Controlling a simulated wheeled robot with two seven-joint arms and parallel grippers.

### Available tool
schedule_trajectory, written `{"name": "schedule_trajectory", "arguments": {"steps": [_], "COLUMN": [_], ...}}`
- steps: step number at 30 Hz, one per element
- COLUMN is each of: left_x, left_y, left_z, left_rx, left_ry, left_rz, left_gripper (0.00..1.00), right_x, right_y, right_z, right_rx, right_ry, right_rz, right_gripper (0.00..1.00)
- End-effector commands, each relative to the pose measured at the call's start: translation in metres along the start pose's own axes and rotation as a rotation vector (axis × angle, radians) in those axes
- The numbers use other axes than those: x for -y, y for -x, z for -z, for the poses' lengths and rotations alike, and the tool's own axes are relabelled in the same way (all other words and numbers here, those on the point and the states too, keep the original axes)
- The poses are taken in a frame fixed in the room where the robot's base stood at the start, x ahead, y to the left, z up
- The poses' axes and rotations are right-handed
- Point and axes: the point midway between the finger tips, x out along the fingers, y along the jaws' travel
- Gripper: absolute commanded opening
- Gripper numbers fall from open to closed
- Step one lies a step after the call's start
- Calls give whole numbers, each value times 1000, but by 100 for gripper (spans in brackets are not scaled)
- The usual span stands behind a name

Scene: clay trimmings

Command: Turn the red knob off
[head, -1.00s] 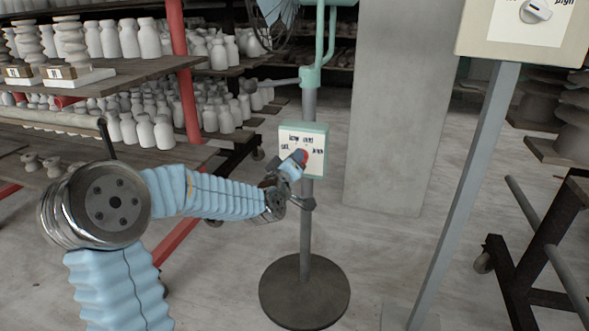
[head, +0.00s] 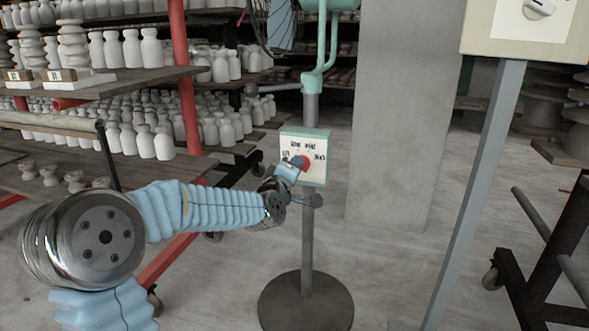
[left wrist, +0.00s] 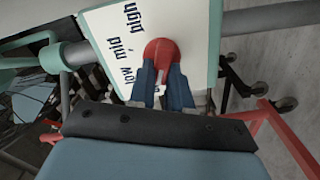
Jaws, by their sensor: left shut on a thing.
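The red knob (head: 305,162) sits on the front of a pale control box with a green edge (head: 318,146), fixed to a grey pole. The box bears the words off, low, mid and high around the knob. My left gripper (head: 290,170) reaches in from the left and is at the knob. In the left wrist view the two dark blue fingers (left wrist: 163,82) are shut on the red knob (left wrist: 163,52), one on each side. Which word the knob points to I cannot tell. My right gripper is not in view.
The pole stands on a round dark base (head: 306,302). Shelves with pale bottles (head: 130,48) fill the left. A grey post (head: 475,190) carries another box (head: 510,35) with a white knob. A wheeled rack stands at right. Floor between is clear.

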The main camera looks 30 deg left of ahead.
Motion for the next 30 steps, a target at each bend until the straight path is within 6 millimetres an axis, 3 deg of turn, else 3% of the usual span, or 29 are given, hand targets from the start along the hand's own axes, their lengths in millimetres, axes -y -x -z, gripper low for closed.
{"name": "schedule_trajectory", "arguments": {"steps": [4, 5, 9, 20, 23, 30], "left_x": [1, 1, 1, 0, 0, -1], "left_y": [0, 0, 0, 5, 18, 77], "left_z": [-1, -1, -1, 0, 0, 0], "left_rx": [2, 2, 1, 1, 0, 0], "left_ry": [2, 2, 2, -2, -3, -4], "left_rz": [3, 3, 2, 0, 0, -1], "left_gripper": [0, 21, 42, 44, 44, 44], "right_x": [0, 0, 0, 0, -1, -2], "right_y": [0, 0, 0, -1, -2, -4], "right_z": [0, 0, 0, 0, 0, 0], "right_rx": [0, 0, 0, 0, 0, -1], "right_ry": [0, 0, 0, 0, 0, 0], "right_rz": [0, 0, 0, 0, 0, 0], "right_gripper": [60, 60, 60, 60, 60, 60]}}
